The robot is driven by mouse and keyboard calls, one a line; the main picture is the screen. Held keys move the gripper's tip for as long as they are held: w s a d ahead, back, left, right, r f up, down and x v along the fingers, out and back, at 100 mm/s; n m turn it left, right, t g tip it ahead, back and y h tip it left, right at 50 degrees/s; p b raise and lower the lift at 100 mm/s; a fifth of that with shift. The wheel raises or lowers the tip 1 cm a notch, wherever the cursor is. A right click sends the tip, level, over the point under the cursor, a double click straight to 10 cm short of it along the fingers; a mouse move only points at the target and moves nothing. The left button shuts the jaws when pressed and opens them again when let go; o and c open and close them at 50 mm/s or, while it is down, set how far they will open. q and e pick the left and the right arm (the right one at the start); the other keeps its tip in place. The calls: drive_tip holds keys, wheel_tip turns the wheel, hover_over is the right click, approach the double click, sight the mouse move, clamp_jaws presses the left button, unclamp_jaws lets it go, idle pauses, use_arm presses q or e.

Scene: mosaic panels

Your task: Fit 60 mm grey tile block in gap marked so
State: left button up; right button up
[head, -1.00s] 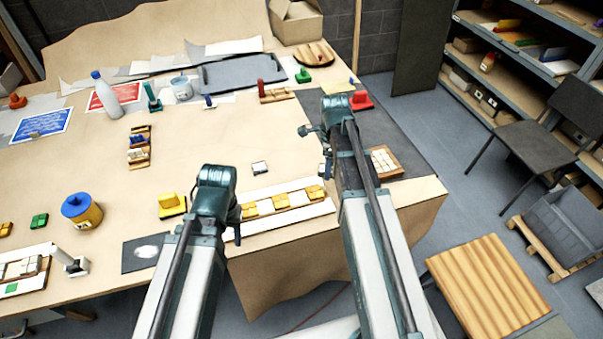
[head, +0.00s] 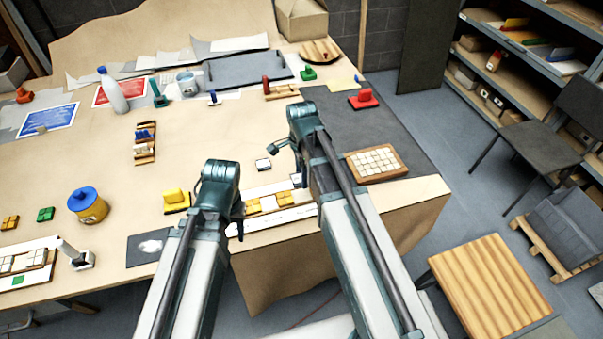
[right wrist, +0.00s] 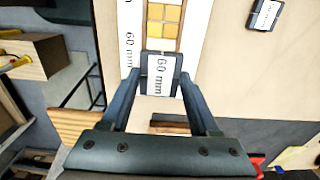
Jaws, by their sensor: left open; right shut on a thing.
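My right gripper (right wrist: 160,85) is shut on a dark grey block labelled "60 mm" (right wrist: 162,72). In the right wrist view the block lies at the end of a strip of yellow tiles (right wrist: 164,22) on a white panel; whether it sits in a gap or above it I cannot tell. A "60 mm" mark (right wrist: 129,48) is printed on the panel's edge beside it. In the head view the panel (head: 290,215) lies near the table's front edge, partly hidden by my right arm. My left gripper (head: 238,222) is open and empty by the panel's left end.
Another labelled block (head: 263,164) lies behind the panel; it also shows in the right wrist view (right wrist: 265,14). A wooden tray of pale tiles (head: 375,162) lies to the right. A yellow stamp-like object (head: 176,200) and a blue-lidded yellow pot (head: 88,206) stand left.

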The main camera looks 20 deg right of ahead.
drive_tip(key=b, duration=0.5)
hover_over(302, 195)
drive_tip(key=shift+a+f, duration=0.1)
drive_tip(key=shift+f, duration=2.6)
drive_tip(key=shift+f+b, duration=1.15)
drive_tip(key=o, duration=1.5)
drive_tip(key=shift+r, duration=0.1)
drive_tip(key=shift+o, duration=0.2)
drive_tip(key=shift+r, duration=0.1)
wheel_tip(302, 195, up, 14)
drive_tip(key=p, duration=1.4)
drive_tip(key=shift+f, duration=0.2)
